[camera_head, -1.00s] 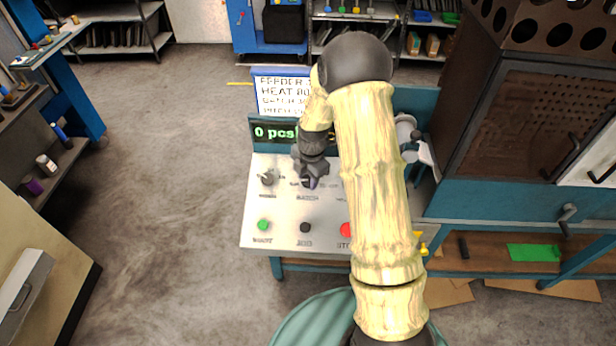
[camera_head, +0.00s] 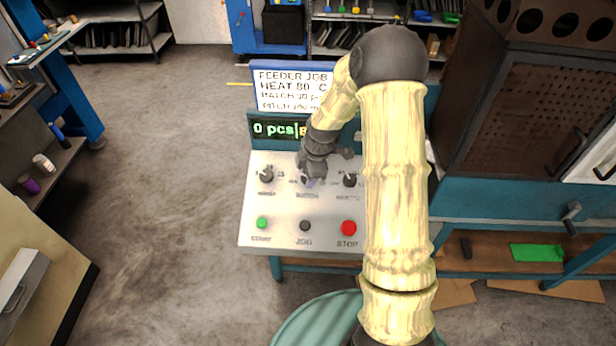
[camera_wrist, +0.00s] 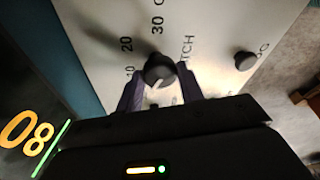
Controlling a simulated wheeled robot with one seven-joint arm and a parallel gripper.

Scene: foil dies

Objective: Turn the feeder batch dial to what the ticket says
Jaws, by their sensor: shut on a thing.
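The batch dial (camera_wrist: 160,68) is a dark round knob, seen close in the wrist view. My gripper (camera_wrist: 160,88) is shut on it, with a purple finger on each side. A white mark on the knob points toward the lower left of that view. Printed numbers 10, 20 and 30 stand around the knob's left and upper side. In the head view my gripper (camera_head: 312,180) covers most of the dial. The ticket (camera_head: 288,88) reads FEEDER JOB, HEAT 80 C and a batch line that looks like 30; my arm hides its right part.
The display (camera_head: 272,130) shows 0 pcs and a partly hidden orange figure. Other dials sit left (camera_head: 266,175) and right (camera_head: 349,180) of my gripper. Below are a green button (camera_head: 262,223), a dark JOG button (camera_head: 305,226) and a red STOP button (camera_head: 348,228).

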